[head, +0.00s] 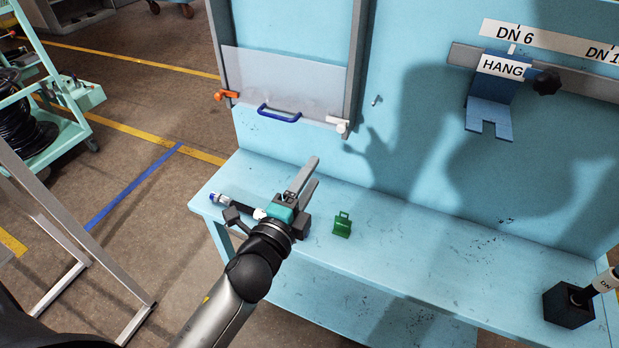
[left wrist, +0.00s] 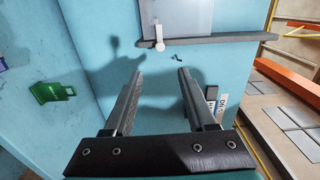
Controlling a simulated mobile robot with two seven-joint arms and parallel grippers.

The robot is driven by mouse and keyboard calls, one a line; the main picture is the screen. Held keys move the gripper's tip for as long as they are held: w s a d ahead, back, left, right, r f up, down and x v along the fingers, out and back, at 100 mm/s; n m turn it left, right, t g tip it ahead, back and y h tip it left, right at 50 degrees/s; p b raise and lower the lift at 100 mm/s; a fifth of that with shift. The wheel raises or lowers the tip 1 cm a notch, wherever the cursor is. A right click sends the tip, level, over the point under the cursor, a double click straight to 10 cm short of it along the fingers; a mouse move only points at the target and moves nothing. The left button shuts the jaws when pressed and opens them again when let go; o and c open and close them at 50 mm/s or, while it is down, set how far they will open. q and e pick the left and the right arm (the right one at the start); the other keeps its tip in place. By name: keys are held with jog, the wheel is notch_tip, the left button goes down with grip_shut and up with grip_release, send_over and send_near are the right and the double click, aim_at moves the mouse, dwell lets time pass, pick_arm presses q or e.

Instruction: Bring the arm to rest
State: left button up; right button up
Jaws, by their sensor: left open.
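My left arm reaches in from the bottom of the head view. My left gripper (head: 308,174) is over the left part of the light-blue bench (head: 440,247). Its two fingers stand apart with nothing between them. In the left wrist view the open left gripper (left wrist: 158,78) faces the blue back panel. A short dark hose (head: 234,204) with a blue-and-white end lies at the bench's left end, partly hidden behind my gripper. My right gripper is in neither view.
A green tag-like item (head: 342,225) stands on the bench right of my gripper; it also shows in the left wrist view (left wrist: 52,91). A blue hanger (head: 489,105) labelled HANG is on the panel. A black block (head: 570,304) sits at the right. The bench's middle is clear.

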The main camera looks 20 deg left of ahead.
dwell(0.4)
pick_arm(q)
jog(key=s+a+f+n+g+y, duration=0.35)
jog(key=s+f+n+g, duration=0.35)
jog(key=n, duration=0.4)
jog(key=s+d+f+n+g+h, duration=0.2)
jog(key=s+f+n+g, duration=0.15)
jog(key=s, duration=0.45)
jog(key=s+d+f+n+g+h, duration=0.1)
jog(key=s+d+f+n+g, duration=0.2)
jog(key=s, duration=0.4)
notch_tip(320, 180, down, 26)
jog(key=s+f+m+g+b, duration=0.1)
jog(key=s+m+g+b, duration=0.1)
jog(key=b, duration=0.4)
jog(key=s+a+f+g+b, duration=0.1)
jog(key=s+a+f+b, duration=0.2)
jog(key=s+f, duration=1.2)
notch_tip(320, 180, down, 4)
jog(key=b, duration=0.3)
